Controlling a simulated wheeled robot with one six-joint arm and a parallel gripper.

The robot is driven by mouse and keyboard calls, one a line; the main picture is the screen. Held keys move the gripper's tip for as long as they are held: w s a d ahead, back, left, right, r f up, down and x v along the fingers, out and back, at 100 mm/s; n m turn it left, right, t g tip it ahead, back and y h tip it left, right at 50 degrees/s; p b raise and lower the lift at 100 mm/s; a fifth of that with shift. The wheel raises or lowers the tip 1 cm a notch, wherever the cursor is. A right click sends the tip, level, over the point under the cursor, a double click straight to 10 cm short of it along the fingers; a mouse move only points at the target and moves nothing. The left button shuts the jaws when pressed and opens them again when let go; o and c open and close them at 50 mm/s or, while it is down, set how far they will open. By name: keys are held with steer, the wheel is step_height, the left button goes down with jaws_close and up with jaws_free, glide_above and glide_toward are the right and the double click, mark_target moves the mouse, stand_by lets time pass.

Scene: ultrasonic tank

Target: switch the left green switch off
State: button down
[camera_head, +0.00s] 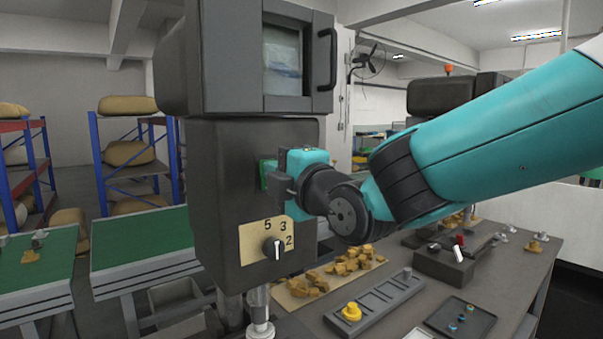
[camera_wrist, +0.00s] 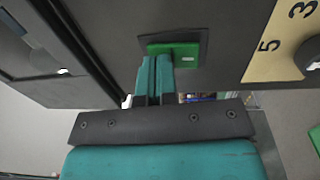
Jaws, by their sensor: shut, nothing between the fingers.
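A green switch (camera_head: 264,174) sits on the front of the dark machine cabinet (camera_head: 222,160), partly hidden by my gripper (camera_head: 274,180) in the head view. In the wrist view the green switch (camera_wrist: 187,55) lies in a dark frame, with a small pale mark on it. My gripper's teal fingers (camera_wrist: 154,65) are together and empty, with their tips at the left part of the switch. They appear to touch it or be very close; I cannot tell which. A second green switch is not visible. Whether the switch is on or off is unclear.
Below the switch is a dial (camera_head: 274,249) on a yellow plate with numbers. Above is a handled door with a window (camera_head: 283,62). The table at lower right holds yellow-brown lumps (camera_head: 350,262), a slotted grey tray (camera_head: 376,300) and a box with a red lever (camera_head: 446,262).

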steer(key=r+b+v, duration=0.3)
steer(key=b+v, duration=0.2)
steer(key=v, duration=0.8)
steer(key=shift+s+d+b, duration=0.15)
steer(key=shift+d+b, duration=0.05)
steer(key=shift+b, duration=0.1)
steer(key=shift+f, duration=0.1)
step_height(320, 180, down, 9)
steer(key=s+d+m+g+h, duration=0.1)
steer(key=d+m+g+h, duration=0.1)
steer(key=m+g, duration=0.25)
steer(key=s+d+f+m+g+h, duration=0.2)
steer(key=s+d+f+m+g, duration=0.1)
steer(key=s+f+m+g, duration=0.2)
steer(key=s+d+f+m+g+h, duration=0.3)
steer(key=s+d+f+m+g, duration=0.1)
steer(key=s+f+m, duration=0.4)
steer(key=s+f+g, duration=0.1)
steer(key=s+f, duration=0.1)
steer(key=s, duration=0.1)
steer(key=shift+s+d+f+m+g, duration=0.15)
steer(key=shift+d+f+m+g, duration=0.15)
steer(key=shift+f+m+g, duration=0.1)
